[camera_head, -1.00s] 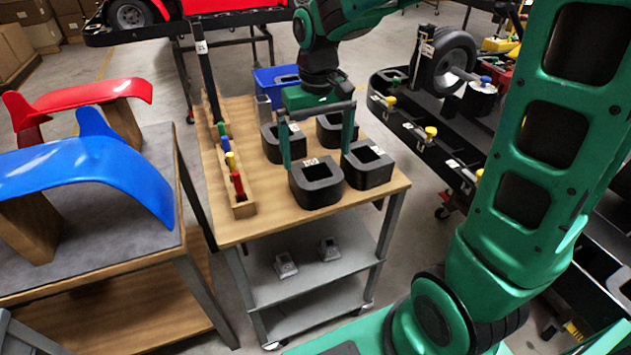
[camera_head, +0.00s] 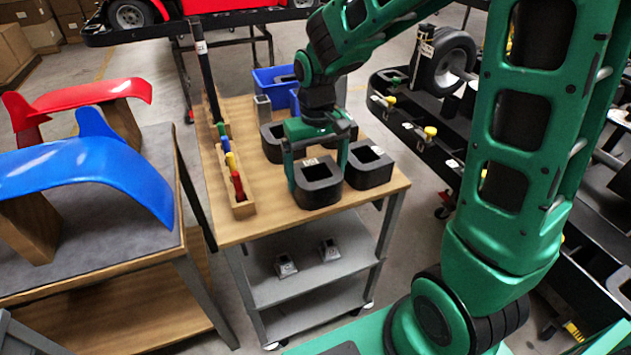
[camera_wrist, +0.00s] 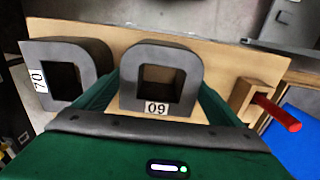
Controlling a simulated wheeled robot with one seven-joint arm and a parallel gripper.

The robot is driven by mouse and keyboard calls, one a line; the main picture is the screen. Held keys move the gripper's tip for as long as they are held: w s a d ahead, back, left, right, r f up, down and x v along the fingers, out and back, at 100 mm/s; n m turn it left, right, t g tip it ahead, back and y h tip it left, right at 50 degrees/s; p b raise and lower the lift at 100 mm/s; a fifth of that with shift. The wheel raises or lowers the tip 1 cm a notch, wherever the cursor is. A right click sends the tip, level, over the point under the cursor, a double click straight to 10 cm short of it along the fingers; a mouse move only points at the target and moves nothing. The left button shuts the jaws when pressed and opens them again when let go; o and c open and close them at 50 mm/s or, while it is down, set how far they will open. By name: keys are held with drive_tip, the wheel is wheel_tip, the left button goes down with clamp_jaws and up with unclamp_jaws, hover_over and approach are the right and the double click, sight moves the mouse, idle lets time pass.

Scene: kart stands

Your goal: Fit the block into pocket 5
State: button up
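My gripper (camera_head: 317,170) is open over the wooden cart top, with its fingers on either side of the front black block (camera_head: 318,195). In the wrist view, my gripper (camera_wrist: 160,88) straddles this D-shaped block (camera_wrist: 185,88), which has a square hole and a tag that appears to read 60. The fingers are beside it; contact is not clear. A second black block (camera_head: 368,178) stands to its right and shows in the wrist view (camera_wrist: 97,62) with a tag like 70. More black blocks behind are partly hidden by my gripper. I cannot identify pocket 5 in either view.
A wooden rack (camera_head: 243,208) with coloured handles runs along the cart's left side. Blue bins (camera_head: 266,80) stand at the back. A table with a blue fender (camera_head: 90,170) is at left. A black stand with a wheel (camera_head: 447,62) is at right. The cart's front strip is clear.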

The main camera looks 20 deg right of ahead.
drive_tip(key=c, duration=0.9)
drive_tip(key=shift+s+r, duration=0.1)
drive_tip(key=shift+r, duration=4.95)
